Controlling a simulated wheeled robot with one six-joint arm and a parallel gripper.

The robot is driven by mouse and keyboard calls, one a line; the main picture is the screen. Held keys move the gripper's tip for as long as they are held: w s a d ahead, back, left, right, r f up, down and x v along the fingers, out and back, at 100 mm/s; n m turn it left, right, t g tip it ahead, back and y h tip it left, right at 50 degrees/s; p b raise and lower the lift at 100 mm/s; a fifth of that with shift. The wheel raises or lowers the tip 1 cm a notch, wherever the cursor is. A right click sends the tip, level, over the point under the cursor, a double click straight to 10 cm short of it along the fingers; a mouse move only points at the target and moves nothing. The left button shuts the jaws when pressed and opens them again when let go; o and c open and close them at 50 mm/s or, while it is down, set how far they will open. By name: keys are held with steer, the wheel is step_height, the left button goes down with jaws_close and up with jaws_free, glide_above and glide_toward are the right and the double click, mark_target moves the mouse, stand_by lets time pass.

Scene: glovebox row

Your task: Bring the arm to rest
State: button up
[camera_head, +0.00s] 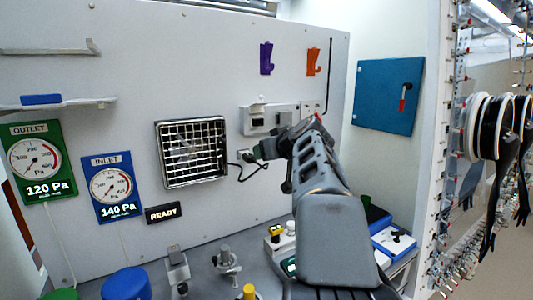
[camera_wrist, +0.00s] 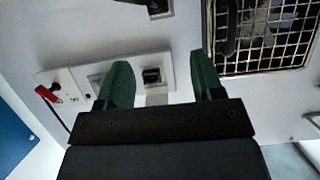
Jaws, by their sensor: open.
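My arm (camera_head: 333,225) rises from the bottom of the head view and reaches up and left toward the grey wall panel. My gripper (camera_head: 258,152) is at its far end, in front of the wall between the vent grille and the white switch boxes. In the wrist view my gripper (camera_wrist: 161,82) shows two dark green fingers spread apart, with nothing between them. Behind them is a white wall plate (camera_wrist: 152,76) with a dark switch or socket. I cannot tell the exact gap between the fingertips and the wall.
A vent grille (camera_head: 192,153) is left of my gripper. Purple (camera_head: 266,58) and orange (camera_head: 314,61) hooks hang above. A blue panel (camera_head: 388,95) with a red handle is at right. Small fixtures (camera_head: 226,262) and a blue-white device (camera_head: 394,240) stand on the bench below.

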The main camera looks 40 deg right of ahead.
stand_by(0.4)
steer(key=s+a+f+g+y+p, duration=0.1)
steer(key=s+a+f+g+y, duration=0.15)
steer(key=a+f, duration=0.55)
steer(key=s+a+f+g+y+p, duration=0.1)
steer(key=a+f+g+p, duration=0.15)
steer(key=a+f, duration=0.45)
steer(key=s+a+f+n+g+h+p, duration=0.1)
steer(key=s+a+f+g, duration=0.3)
steer(key=s+a+f, duration=0.6)
steer(key=shift+s+a+f+n+g+h, duration=0.2)
steer(key=shift+s+a+n+g+h, duration=0.15)
steer(key=shift+s, duration=0.55)
steer(key=shift+d, duration=0.15)
